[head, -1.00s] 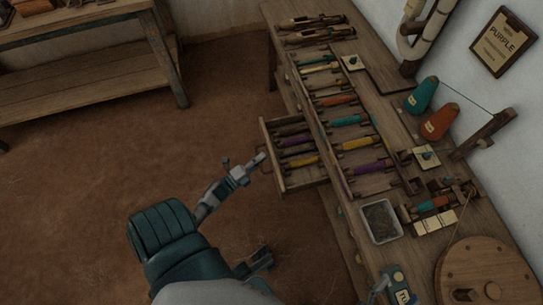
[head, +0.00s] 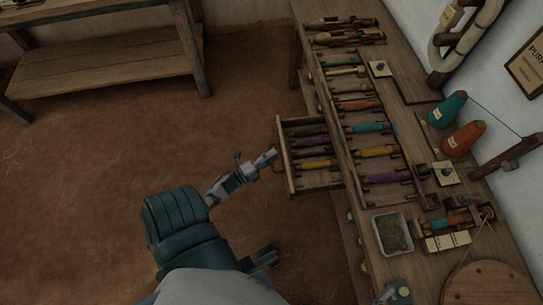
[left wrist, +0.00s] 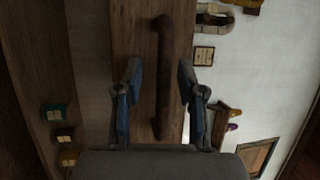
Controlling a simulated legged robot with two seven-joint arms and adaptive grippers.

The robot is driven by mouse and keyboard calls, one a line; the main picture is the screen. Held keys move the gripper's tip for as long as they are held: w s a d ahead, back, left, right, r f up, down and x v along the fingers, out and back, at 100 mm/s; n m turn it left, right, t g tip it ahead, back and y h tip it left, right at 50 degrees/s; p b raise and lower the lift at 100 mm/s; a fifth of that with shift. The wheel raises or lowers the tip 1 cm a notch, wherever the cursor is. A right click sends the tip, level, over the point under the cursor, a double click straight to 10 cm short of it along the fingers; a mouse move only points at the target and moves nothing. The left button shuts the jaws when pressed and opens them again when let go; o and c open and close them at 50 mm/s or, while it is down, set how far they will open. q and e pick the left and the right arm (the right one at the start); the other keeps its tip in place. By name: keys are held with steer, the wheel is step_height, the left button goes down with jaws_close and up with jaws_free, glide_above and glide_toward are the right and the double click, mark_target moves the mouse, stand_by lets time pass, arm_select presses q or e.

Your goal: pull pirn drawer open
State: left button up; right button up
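The pirn drawer (head: 291,180) sticks out from the left side of the wooden bench, partly open. Dark, purple and yellow pirns (head: 314,164) lie in it. My left gripper (head: 274,157) is at the middle of the drawer's front. In the left wrist view, the brown bar handle (left wrist: 163,75) stands upright in the picture against the plank front. The two blue-grey fingers (left wrist: 160,82) lie on either side of the handle, with a visible gap on both sides. The gripper is open around the handle, not clamped.
The bench top holds a rack of coloured pirns (head: 369,128), a metal tray (head: 392,235), teal (head: 447,108) and orange (head: 463,138) cones and a round wooden disc (head: 490,285). A shelf table (head: 110,70) stands at the back left. The brown floor left of the drawer is clear.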

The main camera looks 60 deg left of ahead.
arm_select(q)
steer(key=shift+s+d, duration=0.1)
steer(key=shift+s, duration=0.2)
steer(key=s+f, duration=0.2)
steer(key=s, duration=0.9)
steer(key=shift+s, duration=0.1)
steer(key=shift+f, duration=0.1)
